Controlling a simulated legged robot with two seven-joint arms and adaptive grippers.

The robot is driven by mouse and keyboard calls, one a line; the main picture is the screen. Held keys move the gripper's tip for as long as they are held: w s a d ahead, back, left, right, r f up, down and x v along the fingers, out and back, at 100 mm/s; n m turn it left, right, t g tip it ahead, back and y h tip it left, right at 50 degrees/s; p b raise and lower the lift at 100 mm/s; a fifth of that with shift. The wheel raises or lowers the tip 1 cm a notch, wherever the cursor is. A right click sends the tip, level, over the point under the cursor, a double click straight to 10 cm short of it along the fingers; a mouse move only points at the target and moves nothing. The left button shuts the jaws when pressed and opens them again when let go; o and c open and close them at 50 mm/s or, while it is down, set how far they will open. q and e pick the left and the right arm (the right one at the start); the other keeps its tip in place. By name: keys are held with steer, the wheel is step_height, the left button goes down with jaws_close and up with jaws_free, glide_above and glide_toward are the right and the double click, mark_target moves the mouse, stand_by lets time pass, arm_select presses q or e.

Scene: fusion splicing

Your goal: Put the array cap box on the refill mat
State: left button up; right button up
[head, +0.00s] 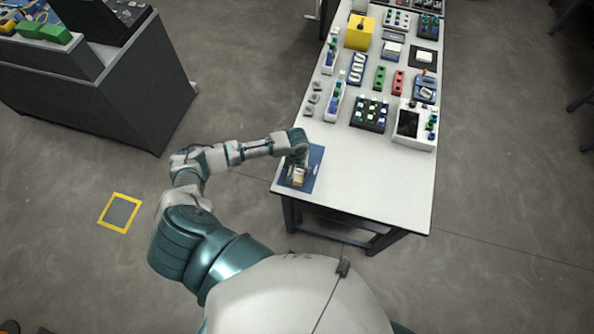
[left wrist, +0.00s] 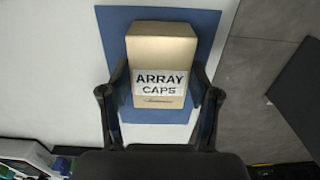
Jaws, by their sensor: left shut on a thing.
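The array cap box (left wrist: 162,52) is a tan carton with a white label reading "ARRAY CAPS". In the left wrist view it is between the two fingers of my left gripper (left wrist: 160,100), which is shut on it. The blue refill mat (left wrist: 208,30) shows behind and around the box. In the head view the mat (head: 315,158) lies at the near left corner of the white table, with the small tan box (head: 298,175) over it beneath my left gripper (head: 299,168). I cannot tell whether the box touches the mat. My right gripper is not in view.
The white table (head: 375,185) is clear to the right of the mat. Farther back stand a white device with a dark screen (head: 408,124), a dark tray of pieces (head: 370,112), a yellow box (head: 359,31) and several small racks. A dark bench (head: 110,85) stands at the left.

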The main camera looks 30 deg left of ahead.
mark_target(297, 171)
arm_select(q)
steer(key=shift+w+a+f, duration=0.1)
steer(key=shift+f, duration=0.5)
steer(key=o, duration=1.2)
steer(key=shift+d, duration=0.2)
steer(key=shift+c, duration=0.2)
steer(key=shift+o, duration=0.6)
steer(key=shift+d, duration=0.1)
steer(key=shift+d+r, duration=0.1)
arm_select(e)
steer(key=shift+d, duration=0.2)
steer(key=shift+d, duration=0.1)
arm_select(q)
step_height(297, 171, up, 12)
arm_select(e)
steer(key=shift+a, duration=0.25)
arm_select(q)
steer(key=shift+a, duration=0.25)
